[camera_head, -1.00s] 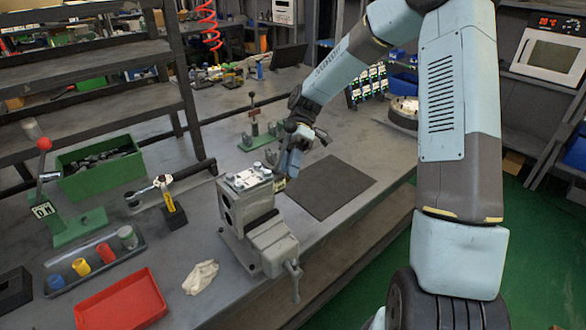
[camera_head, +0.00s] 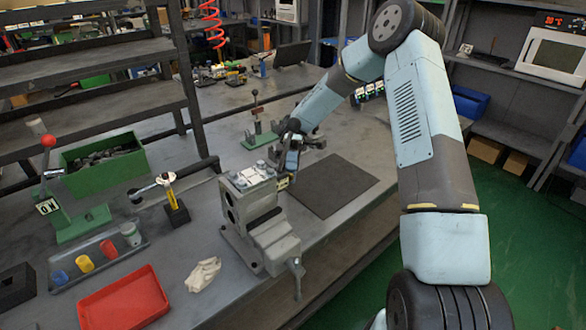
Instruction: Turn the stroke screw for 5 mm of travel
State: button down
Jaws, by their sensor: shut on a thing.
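A grey vise (camera_head: 268,238) stands at the front edge of the bench and carries a metal valve block (camera_head: 248,178) on top. My gripper (camera_head: 287,172) is at the right side of the block, pointing down. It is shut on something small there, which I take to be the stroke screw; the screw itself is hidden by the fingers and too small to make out.
A dark mat (camera_head: 334,186) lies right of the vise. A red tray (camera_head: 124,302), a white rag (camera_head: 203,274), a yellow-handled tool in a black stand (camera_head: 176,212) and a green bin (camera_head: 102,165) are to the left. A green lever press (camera_head: 72,215) stands far left.

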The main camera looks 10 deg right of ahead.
jog(key=shift+f+m+g, duration=0.2)
jog(key=shift+m+g, duration=0.1)
dwell(0.4)
jog(key=c, duration=0.9)
grip_release()
jog(key=shift+w, duration=0.1)
